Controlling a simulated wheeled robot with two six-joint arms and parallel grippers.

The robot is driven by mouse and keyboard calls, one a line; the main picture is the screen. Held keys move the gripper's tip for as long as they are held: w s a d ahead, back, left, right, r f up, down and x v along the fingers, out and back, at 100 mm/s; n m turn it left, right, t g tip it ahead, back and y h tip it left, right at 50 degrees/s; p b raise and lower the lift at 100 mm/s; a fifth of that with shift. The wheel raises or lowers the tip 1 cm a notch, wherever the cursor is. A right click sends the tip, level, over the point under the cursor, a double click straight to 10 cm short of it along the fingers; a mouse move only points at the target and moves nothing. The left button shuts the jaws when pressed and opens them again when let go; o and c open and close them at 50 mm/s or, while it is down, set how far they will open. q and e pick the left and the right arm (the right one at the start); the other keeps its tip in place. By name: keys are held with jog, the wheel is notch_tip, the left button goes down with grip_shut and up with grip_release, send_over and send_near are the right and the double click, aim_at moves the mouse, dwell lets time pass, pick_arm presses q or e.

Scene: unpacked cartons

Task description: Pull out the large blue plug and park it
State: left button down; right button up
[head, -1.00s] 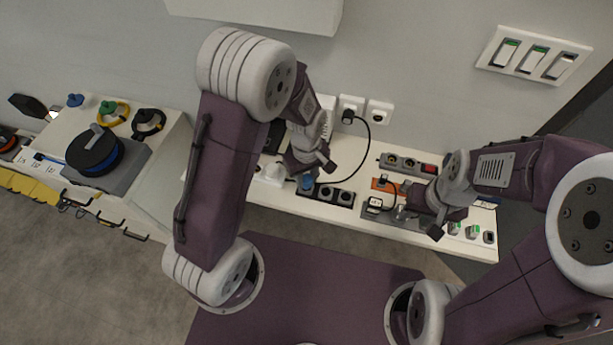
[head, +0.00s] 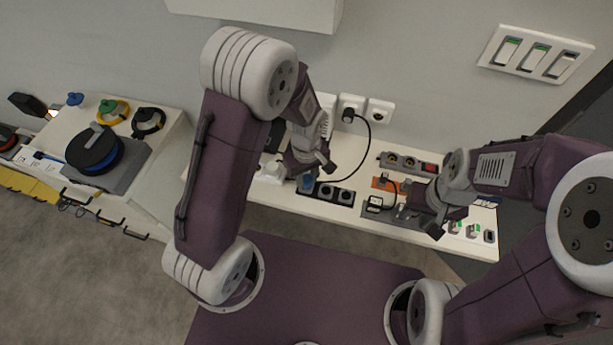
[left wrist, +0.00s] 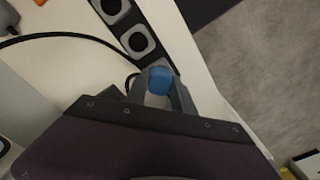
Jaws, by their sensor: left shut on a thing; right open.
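The large blue plug (head: 308,183) is at the left end of the black socket strip (head: 335,193) on the white bench. My left gripper (head: 306,172) is shut on it from above. In the left wrist view, the blue plug (left wrist: 160,80) shows between the two grey fingers (left wrist: 162,92), beside the open sockets of the strip (left wrist: 137,42). The end socket is mostly hidden, so I cannot tell how deep the plug sits. My right gripper (head: 420,222) is open over the right part of the bench, near a grey plate with a black cable.
White wall sockets (head: 350,108) hold a black plug whose cable (head: 367,150) loops down to the bench. A grey power strip (head: 408,164) with a red switch lies behind my right gripper. A side table (head: 165,150) at the left carries a cable reel (head: 95,150) and small coloured plugs.

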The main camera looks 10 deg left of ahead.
aim_at(306, 178)
pick_arm(q)
jog(key=shift+f, duration=0.3)
dwell(0.8)
jog(key=c, duration=1)
grip_release()
notch_tip(306, 178, up, 9)
jog(key=shift+r+p, duration=0.1)
jog(key=shift+p, duration=0.35)
